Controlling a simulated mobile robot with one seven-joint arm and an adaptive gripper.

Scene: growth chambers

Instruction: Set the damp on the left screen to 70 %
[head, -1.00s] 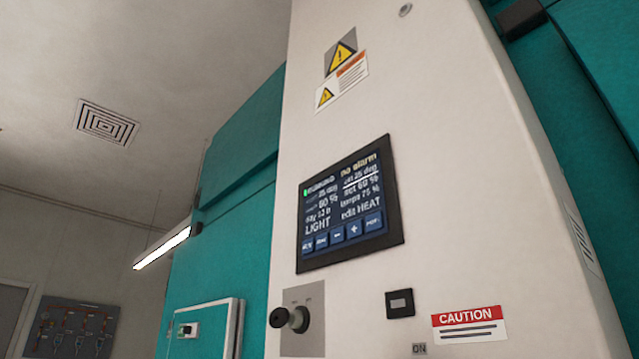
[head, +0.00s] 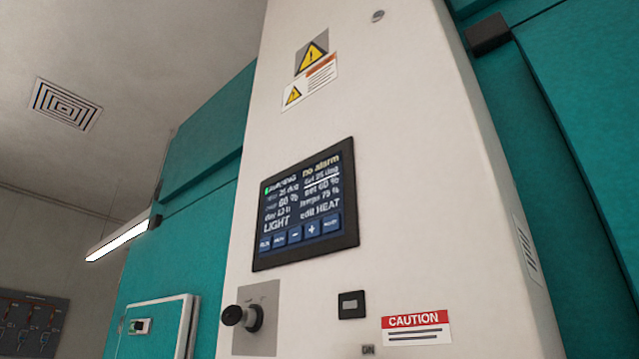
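A dark-framed screen (head: 306,205) is set in a white panel (head: 420,180) in the head view. Its text is small and partly blurred. It seems to read "no alarm", "set 25 deg", "set 60 %", "lamps 75 %", "LIGHT" and "edit HEAT". A white line lies under the "set 25 deg" row. A row of blue buttons (head: 296,236) runs along the bottom of the screen, with "-" and "+" among them. No other screen is in view, so I cannot tell if this is the left one. My gripper is not in view.
Below the screen are a black knob (head: 242,317) on a grey plate, a small black switch (head: 351,305) and a red CAUTION label (head: 416,328). Teal cabinet walls (head: 205,200) flank the panel. A lit tube lamp (head: 120,237) hangs at the left.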

